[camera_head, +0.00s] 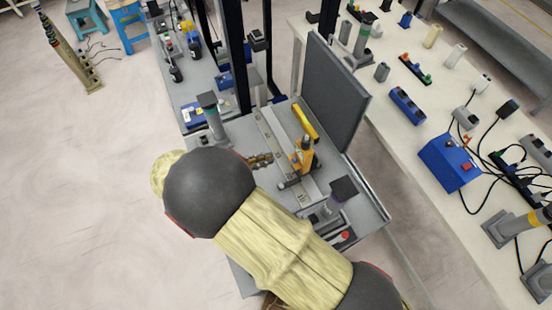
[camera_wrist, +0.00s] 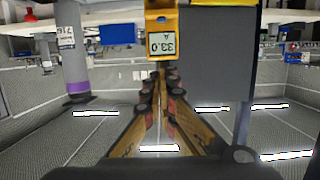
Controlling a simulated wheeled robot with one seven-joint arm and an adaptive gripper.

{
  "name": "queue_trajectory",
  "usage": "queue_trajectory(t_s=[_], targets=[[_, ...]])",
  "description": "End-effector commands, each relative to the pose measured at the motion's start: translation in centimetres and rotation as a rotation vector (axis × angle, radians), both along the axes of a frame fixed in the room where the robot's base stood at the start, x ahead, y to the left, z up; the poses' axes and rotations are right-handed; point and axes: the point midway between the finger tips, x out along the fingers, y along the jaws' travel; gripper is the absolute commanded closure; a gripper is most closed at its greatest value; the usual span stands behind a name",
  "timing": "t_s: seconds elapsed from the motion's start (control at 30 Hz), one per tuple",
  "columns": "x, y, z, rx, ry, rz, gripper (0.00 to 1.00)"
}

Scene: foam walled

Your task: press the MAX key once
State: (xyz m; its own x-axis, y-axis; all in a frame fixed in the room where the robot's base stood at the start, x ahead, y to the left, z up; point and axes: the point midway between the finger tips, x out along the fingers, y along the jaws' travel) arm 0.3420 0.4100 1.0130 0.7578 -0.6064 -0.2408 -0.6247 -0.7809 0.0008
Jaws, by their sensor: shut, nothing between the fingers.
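The yellow-orange meter (camera_head: 303,156) stands upright on the grey bench in the head view. In the wrist view its yellow body (camera_wrist: 161,20) is at the top centre, with a small lit display (camera_wrist: 161,45) that seems to read 33.0. I cannot make out the MAX key; it is too small or hidden. My gripper (camera_wrist: 160,72) is shut and empty, its fingertips just below the display in the picture; I cannot tell whether they touch the meter. In the head view my gripper (camera_head: 268,159) points at the meter from the left, partly behind my arm.
A dark upright panel (camera_head: 335,90) stands behind the meter, with a yellow bar (camera_head: 305,123) before it. Grey posts stand on the bench at left (camera_head: 213,118) and right (camera_head: 338,196), near a red button (camera_head: 345,235). A cluttered white table (camera_head: 435,100) is at right.

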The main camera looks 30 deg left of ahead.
Motion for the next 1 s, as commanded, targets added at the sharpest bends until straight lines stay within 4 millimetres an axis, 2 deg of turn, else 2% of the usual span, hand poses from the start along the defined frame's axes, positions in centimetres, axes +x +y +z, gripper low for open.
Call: queue_trajectory(t_s=[0.5,0.7,1.0], targets=[[7.0,-5.7,-2.7,0.000,0.000,-0.001,1.00],[6.8,-5.5,-5.4,-0.001,0.000,0.001,1.00],[6.8,-5.4,-6.2,0.002,0.000,0.001,1.00]])
